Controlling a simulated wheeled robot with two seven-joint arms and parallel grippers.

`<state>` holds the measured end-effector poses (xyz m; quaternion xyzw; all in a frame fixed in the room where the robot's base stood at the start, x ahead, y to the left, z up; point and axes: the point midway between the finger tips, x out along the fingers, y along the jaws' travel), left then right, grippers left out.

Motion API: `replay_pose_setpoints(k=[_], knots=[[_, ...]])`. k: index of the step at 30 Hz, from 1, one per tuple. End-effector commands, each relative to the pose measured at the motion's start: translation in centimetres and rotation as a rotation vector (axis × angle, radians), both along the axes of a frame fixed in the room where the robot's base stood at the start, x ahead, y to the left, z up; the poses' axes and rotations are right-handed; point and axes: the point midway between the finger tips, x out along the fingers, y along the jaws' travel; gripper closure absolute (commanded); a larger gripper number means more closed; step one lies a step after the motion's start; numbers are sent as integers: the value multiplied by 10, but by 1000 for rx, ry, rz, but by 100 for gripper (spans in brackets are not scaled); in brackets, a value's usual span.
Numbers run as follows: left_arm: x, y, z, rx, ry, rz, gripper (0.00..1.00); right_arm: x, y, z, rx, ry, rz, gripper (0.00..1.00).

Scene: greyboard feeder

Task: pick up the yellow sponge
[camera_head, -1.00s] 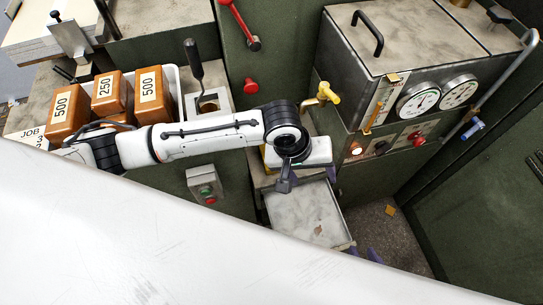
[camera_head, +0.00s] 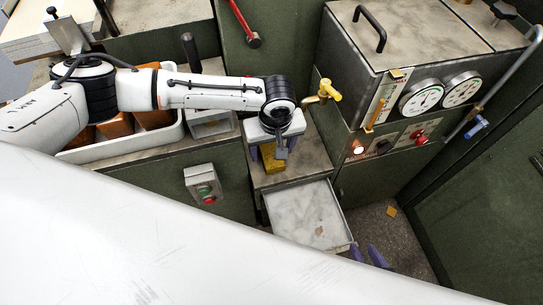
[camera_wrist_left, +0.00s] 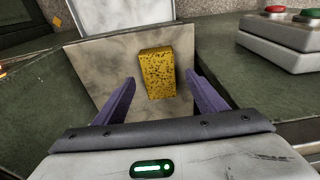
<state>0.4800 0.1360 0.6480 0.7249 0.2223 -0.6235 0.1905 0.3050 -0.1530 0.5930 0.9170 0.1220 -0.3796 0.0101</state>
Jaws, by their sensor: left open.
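The yellow sponge (camera_head: 272,161) lies on the grey ledge at the back of the shallow metal tray, partly hidden by my left gripper (camera_head: 270,155). In the left wrist view the sponge (camera_wrist_left: 157,72) is a speckled upright-looking block ahead of my left gripper (camera_wrist_left: 160,80). The purple fingers are spread wide, one towards each side of the sponge, with visible gaps on both sides. My right gripper (camera_head: 367,255) shows only as two purple fingertips, apart and empty, at the tray's lower right; the rest is hidden behind a white surface.
The metal tray (camera_head: 308,210) stands in front of the ledge. A yellow-handled tap (camera_head: 326,91) juts out just right of my left gripper. A button box (camera_head: 203,184) is to the left, and a gauge machine (camera_head: 365,70) to the right.

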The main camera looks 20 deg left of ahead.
Motion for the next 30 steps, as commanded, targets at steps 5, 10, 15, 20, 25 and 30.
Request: replay_pose_setpoints(k=[5, 10, 15, 20, 25, 30], knots=[[4, 2, -25, 1, 0, 1, 35, 1, 2, -4, 3, -5, 2, 73], [5, 2, -30, -1, 0, -1, 35, 1, 2, -4, 4, -3, 1, 73], [4, 2, -29, -1, 0, -1, 40, 1, 2, -4, 4, -2, 2, 73], [4, 2, -29, -1, 0, -1, 67, 0, 2, -4, 4, -2, 2, 73], [4, 2, -29, -1, 0, -1, 82, 0, 2, -4, 5, -1, 1, 73], [5, 2, -26, -1, -1, 0, 82, 0, 2, -4, 4, 0, 1, 73]])
